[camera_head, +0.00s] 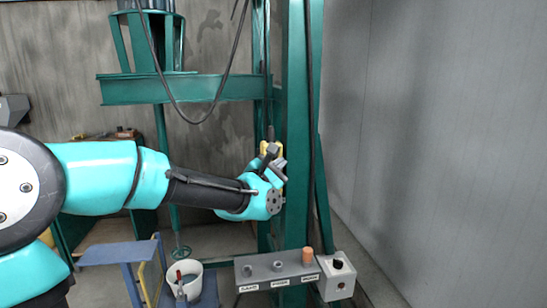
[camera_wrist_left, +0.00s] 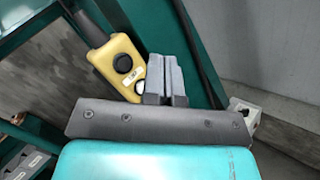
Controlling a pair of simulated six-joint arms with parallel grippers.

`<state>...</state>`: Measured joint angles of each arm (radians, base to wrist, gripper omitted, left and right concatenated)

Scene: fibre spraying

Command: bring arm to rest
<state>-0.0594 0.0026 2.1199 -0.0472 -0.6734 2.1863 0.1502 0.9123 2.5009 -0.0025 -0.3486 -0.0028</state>
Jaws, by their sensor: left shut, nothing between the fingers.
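My left arm comes in from the left in the head view, and its left gripper (camera_head: 276,165) is beside the green column. In the left wrist view the two grey fingers of the left gripper (camera_wrist_left: 166,78) are together with nothing between them. In the head view the yellow pendant (camera_head: 265,148) is mostly hidden behind the gripper. I cannot tell whether the fingers touch it. My right gripper is not in view.
A green column (camera_head: 298,130) stands close to the gripper. Below it are a grey control panel (camera_head: 278,267) with knobs and a white switch box (camera_head: 337,275). A white bucket (camera_head: 185,281) and a blue stand (camera_head: 118,252) are lower left. A black cable (camera_head: 192,121) hangs above.

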